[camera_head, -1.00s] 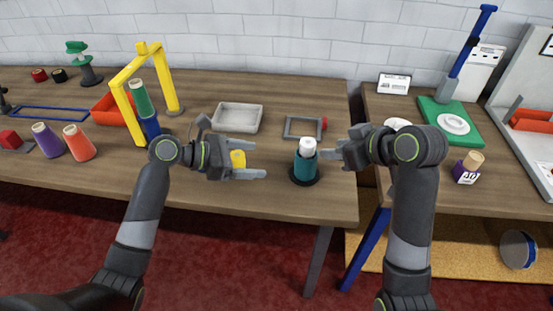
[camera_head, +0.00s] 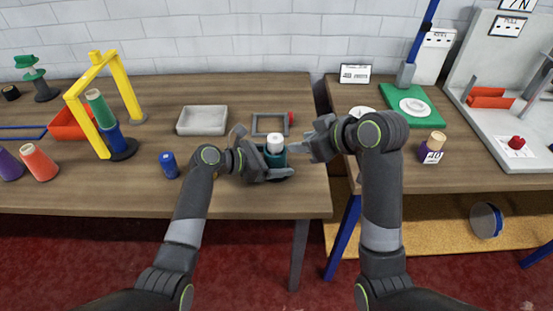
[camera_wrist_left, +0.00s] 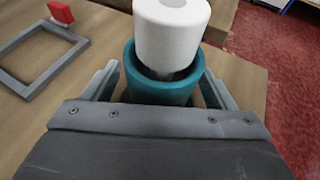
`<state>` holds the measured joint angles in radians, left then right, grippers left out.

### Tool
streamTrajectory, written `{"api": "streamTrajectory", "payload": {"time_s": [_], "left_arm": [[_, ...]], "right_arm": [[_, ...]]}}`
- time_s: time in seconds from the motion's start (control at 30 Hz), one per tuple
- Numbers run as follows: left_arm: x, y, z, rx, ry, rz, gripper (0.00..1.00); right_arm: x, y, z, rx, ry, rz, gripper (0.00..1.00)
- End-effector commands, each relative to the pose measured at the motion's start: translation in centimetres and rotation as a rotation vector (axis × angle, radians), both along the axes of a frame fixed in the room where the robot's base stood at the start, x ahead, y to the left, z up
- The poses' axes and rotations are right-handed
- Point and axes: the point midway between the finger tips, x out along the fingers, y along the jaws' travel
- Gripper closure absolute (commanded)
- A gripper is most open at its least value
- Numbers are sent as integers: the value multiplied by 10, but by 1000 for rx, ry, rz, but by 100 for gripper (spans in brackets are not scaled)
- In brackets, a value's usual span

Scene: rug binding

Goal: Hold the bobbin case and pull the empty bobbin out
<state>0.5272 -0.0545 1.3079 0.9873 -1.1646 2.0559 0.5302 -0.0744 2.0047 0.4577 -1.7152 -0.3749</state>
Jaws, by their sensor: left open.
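The teal bobbin case (camera_head: 272,158) stands near the front right of the left table, with the white bobbin (camera_head: 265,143) sticking up out of its top. In the left wrist view the white bobbin (camera_wrist_left: 172,30) is seated in the mouth of the teal case (camera_wrist_left: 160,88). My left gripper (camera_head: 276,162) is open, with one finger on each side of the case; whether the fingers touch it is unclear. My right gripper (camera_head: 300,149) is just right of the bobbin, apart from it. Its finger gap does not show clearly.
Behind the case lie a grey frame (camera_head: 256,131) with a red knob and a grey tray (camera_head: 180,122). A blue spool (camera_head: 169,165) stands left of my left arm. A yellow gantry (camera_head: 79,110) stands further left. A gap separates the two tables.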

Motion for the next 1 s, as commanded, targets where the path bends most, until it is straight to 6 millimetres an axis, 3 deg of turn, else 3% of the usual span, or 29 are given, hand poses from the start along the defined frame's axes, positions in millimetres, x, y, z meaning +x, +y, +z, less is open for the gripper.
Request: {"api": "streamTrajectory", "payload": {"time_s": [0.33,0.77,0.8,1.0], "left_arm": [[1,-3,-1,1,-1,1,21],[1,-3,-1,0,0,1,77],[1,-3,-1,1,-1,1,77],[1,-3,-1,0,0,1,77]], "right_arm": [[0,0,0,0,0,0,64],[0,0,0,0,0,0,64],[0,0,0,1,-1,0,59],[-1,2,-7,50,-43,3,59]]}}
